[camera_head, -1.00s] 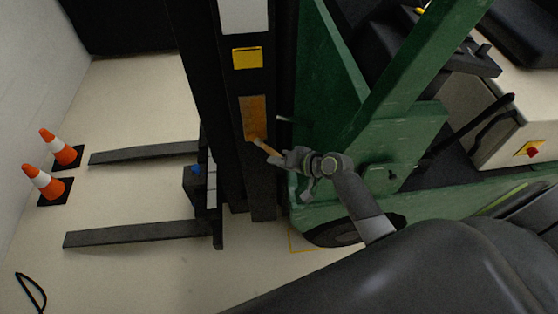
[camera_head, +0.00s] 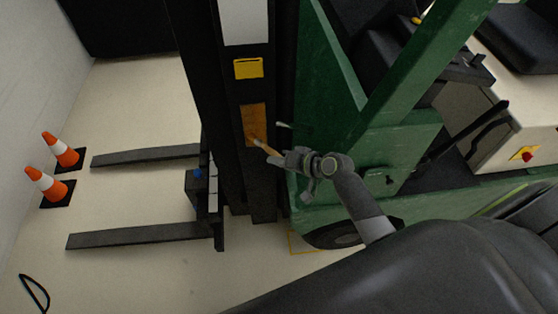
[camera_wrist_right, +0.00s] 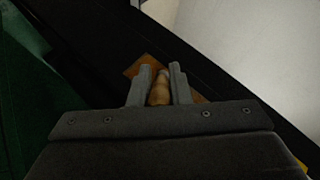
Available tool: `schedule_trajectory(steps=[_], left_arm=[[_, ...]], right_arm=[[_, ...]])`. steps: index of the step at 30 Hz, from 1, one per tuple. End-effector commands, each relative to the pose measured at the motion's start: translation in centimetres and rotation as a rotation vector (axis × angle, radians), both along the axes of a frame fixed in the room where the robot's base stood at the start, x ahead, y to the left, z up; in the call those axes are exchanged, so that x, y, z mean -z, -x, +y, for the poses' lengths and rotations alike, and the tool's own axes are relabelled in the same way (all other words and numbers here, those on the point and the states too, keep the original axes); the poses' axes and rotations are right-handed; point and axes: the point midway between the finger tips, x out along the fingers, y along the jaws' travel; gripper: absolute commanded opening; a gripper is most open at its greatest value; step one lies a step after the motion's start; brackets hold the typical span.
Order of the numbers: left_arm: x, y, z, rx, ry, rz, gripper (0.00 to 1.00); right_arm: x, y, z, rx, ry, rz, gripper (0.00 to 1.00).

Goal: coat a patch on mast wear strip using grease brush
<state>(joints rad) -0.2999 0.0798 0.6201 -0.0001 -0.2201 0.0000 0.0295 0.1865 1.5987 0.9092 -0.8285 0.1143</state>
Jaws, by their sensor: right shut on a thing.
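The grease brush (camera_head: 265,147) has a light wooden handle. My right gripper (camera_head: 280,157) is shut on it, and the handle also shows between the two fingers in the right wrist view (camera_wrist_right: 159,92). The brush's far end is at the lower part of the orange-brown wear strip patch (camera_head: 254,120) on the black mast (camera_head: 232,130). Whether the bristles touch it I cannot tell. In the right wrist view the patch (camera_wrist_right: 143,62) shows behind the fingers, partly hidden by them. My left gripper is not in view.
A green forklift body (camera_head: 390,150) stands right of the mast. Two dark forks (camera_head: 140,235) reach left over the pale floor. Two orange cones (camera_head: 60,150) stand at the far left. A yellow label (camera_head: 248,68) is above the patch.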

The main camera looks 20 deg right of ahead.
Motion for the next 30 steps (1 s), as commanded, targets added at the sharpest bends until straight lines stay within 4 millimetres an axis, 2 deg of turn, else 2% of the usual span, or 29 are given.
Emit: schedule_trajectory(steps=[14,30], left_arm=[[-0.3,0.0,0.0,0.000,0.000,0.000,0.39],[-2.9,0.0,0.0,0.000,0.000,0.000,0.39]], right_arm=[[-0.4,0.0,0.0,0.000,-0.001,-0.001,0.00],[-3.0,-0.1,0.0,0.000,0.000,0.000,0.00]])
